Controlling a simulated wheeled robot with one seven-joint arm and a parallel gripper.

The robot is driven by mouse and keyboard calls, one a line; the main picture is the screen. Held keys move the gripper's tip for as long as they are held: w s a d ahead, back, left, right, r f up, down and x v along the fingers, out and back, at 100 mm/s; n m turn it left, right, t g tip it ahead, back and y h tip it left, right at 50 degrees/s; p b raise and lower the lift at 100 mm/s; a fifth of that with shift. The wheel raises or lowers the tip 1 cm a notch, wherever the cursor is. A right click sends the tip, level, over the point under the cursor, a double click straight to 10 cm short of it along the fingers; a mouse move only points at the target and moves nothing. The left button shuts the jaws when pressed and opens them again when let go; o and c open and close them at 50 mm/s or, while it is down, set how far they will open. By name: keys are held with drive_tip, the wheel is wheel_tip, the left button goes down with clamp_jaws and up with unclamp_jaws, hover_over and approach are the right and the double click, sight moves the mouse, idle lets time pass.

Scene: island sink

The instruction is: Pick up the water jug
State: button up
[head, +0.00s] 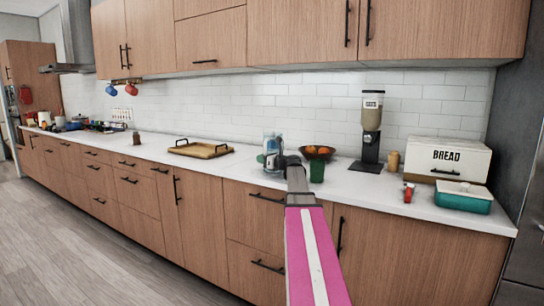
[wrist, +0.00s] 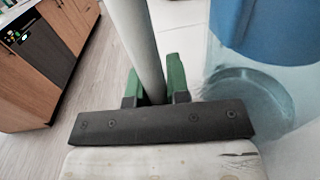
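The water jug (head: 268,146) is a clear vessel with blue-green parts, upright at the counter, left of my gripper in the head view. In the wrist view its clear wall and blue inner part (wrist: 265,30) fill the right side. My gripper (wrist: 157,85) has green fingers on both sides of a pale upright bar (wrist: 134,30), which looks like the jug's handle. The fingers lie close against the bar, with no clear gap. In the head view my dark wrist hides the fingertips. I cannot tell whether the jug's base touches the counter.
A green cup (head: 317,172) stands just right of my gripper, with a fruit bowl (head: 316,156) behind. A dispenser (head: 371,130), bread box (head: 448,157) and teal dish (head: 463,200) stand farther right. A wooden tray (head: 201,150) lies left. Cabinets (head: 270,55) hang above the counter.

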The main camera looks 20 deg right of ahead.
sight(266, 150)
clamp_jaws()
drive_tip(key=shift+r, duration=0.25)
wheel_tip(266, 150, up, 4)
drive_tip(key=shift+a+f, duration=0.1)
drive_tip(key=s+a+r, duration=0.5)
drive_tip(key=a+r, duration=0.1)
drive_tip(key=a, duration=0.3)
drive_tip(key=shift+s+a+r, duration=0.3)
drive_tip(key=shift+s+a, duration=0.05)
drive_tip(key=shift+a, duration=0.05)
idle(0.3)
drive_tip(key=shift+a, duration=0.1)
idle(2.9)
